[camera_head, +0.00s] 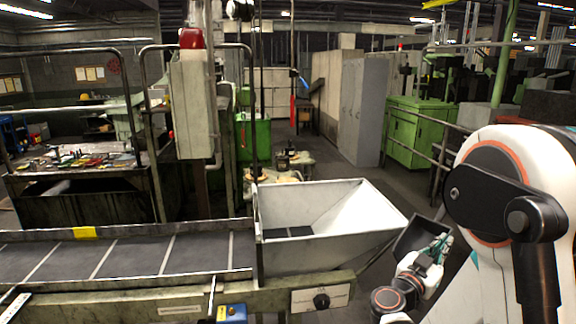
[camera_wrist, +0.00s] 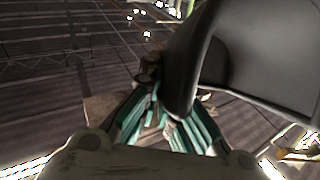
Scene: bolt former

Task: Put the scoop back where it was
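The scoop (camera_head: 418,236) is dark grey with a wide, open pan. In the head view it is in the air just right of the white hopper, and my gripper (camera_head: 438,250) is at its lower right side. In the wrist view the scoop (camera_wrist: 262,60) fills the upper right, and its thick dark handle comes down between the teal fingers of my gripper (camera_wrist: 170,125). The fingers are on both sides of the handle and seem to press on it. Part of the grip is hidden behind the handle.
The white metal hopper (camera_head: 370,208) stands at the end of a dark conveyor (camera_head: 130,258) with raised rails. A control panel with a black knob (camera_head: 321,300) is below it. Green cabinets (camera_head: 412,135) and a railing are behind at right. Open floor shows behind the hopper.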

